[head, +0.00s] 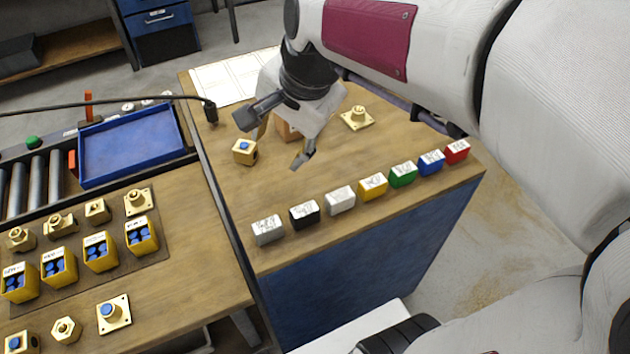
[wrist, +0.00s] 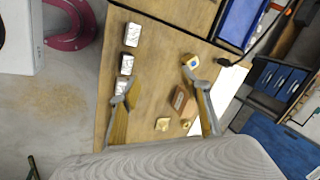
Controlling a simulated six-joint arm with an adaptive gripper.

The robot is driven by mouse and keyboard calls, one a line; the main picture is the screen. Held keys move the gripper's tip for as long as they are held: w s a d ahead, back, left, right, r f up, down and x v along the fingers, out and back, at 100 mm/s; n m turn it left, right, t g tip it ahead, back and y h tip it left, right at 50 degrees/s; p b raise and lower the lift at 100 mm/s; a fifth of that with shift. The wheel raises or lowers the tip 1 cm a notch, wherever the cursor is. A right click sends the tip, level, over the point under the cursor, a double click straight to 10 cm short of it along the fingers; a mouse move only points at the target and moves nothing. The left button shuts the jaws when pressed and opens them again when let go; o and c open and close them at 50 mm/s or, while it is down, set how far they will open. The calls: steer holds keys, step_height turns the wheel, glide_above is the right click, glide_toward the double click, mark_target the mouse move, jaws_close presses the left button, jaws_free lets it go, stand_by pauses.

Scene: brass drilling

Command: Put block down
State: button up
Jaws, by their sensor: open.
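My gripper (head: 272,140) is open above the right-hand wooden table, with its fingers spread wide. In the wrist view, bare table shows between the fingertips (wrist: 155,87) and nothing is held. A brown block (head: 286,130) sits on the table, partly hidden behind my gripper; it also shows in the wrist view (wrist: 180,99) near one finger. A row of labelled blocks stands along the table's front edge: grey (head: 268,229), black (head: 304,214), white (head: 340,200), yellow (head: 373,186), green (head: 403,173), blue (head: 432,162) and red (head: 457,151).
A brass piece with a blue top (head: 245,151) stands left of my gripper, and a brass flange (head: 357,118) right of it. A white sheet (head: 225,80) lies at the back. Left are a blue tray (head: 130,147) and yellow bins (head: 60,266). The table's middle is clear.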

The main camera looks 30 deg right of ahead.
steer(key=s+d+f+n+t+h, duration=0.1)
steer(key=s+n, duration=1)
steer(key=s, duration=0.3)
steer(key=shift+s+d+f+n, duration=0.15)
steer(key=shift+s+f+n, duration=0.1)
steer(key=shift+n, duration=0.15)
